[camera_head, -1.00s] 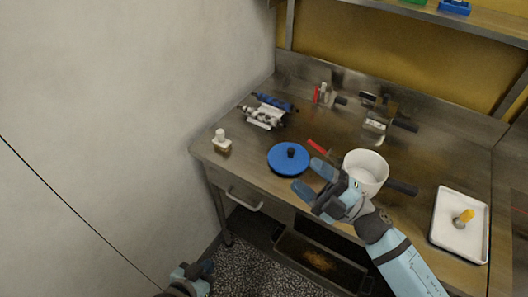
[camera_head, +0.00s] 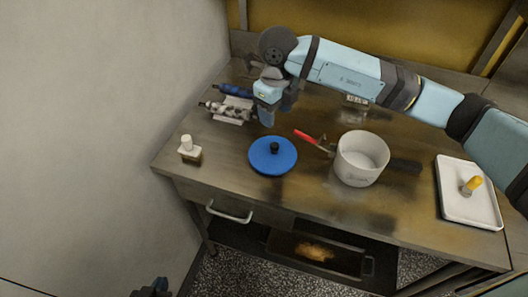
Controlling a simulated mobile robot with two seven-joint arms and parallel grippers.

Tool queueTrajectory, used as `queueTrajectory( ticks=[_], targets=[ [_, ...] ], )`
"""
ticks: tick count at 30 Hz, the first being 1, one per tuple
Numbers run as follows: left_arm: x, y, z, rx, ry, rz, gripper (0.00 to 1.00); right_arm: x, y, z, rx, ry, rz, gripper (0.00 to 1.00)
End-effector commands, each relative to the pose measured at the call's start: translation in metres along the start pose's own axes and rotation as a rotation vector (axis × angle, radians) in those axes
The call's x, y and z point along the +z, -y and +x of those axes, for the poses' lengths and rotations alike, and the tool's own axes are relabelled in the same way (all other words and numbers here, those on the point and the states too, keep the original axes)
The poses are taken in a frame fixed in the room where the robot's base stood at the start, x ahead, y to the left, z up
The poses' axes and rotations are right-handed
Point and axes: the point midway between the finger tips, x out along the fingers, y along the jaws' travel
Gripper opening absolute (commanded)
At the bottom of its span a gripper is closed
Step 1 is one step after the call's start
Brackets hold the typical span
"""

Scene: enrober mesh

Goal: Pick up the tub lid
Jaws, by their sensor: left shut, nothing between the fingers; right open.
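The tub lid (camera_head: 265,164) is a round blue disc with a black knob in its middle. It lies flat on the steel worktop near the front edge. My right gripper (camera_head: 271,112) is open and points down behind the lid, above the worktop and apart from the lid. Its fingers are seen nearly edge-on, and part of the bottle rack is hidden behind them. My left gripper (camera_head: 152,289) is shut and empty at the bottom edge, low in front of the table and mostly out of frame.
A white pot (camera_head: 362,160) with a black handle stands right of the lid, beside a red-handled tool (camera_head: 306,137). A small bottle (camera_head: 189,150) stands at the left, and blue and silver cylinders (camera_head: 229,110) lie behind it. A white tray (camera_head: 467,206) is at the right.

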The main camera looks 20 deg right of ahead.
Motion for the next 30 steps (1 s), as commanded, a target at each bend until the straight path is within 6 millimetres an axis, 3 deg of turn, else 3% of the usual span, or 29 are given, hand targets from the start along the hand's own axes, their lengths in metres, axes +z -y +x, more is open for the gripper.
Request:
queueTrajectory(
  ticks=[9, 19, 27, 30],
  targets=[
    [-0.003, -0.001, -0.003, 0.0, -0.001, 0.001, 0.0, -0.001, -0.002, 0.06, 0.007, -0.003, -0.001, 0.57],
    [-0.003, -0.001, -0.004, 0.0, 0.0, 0.003, 0.0, -0.001, -0.002, 0.083, 0.008, -0.001, -0.002, 0.57],
    [-0.007, 0.0, -0.007, -0.002, -0.004, 0.011, 0.0, -0.001, -0.001, 0.122, 0.008, -0.001, -0.003, 0.57],
    [-0.006, 0.0, -0.007, -0.002, -0.005, 0.012, 0.0, -0.001, -0.001, 0.126, 0.008, 0.0, -0.003, 0.57]
  ],
)
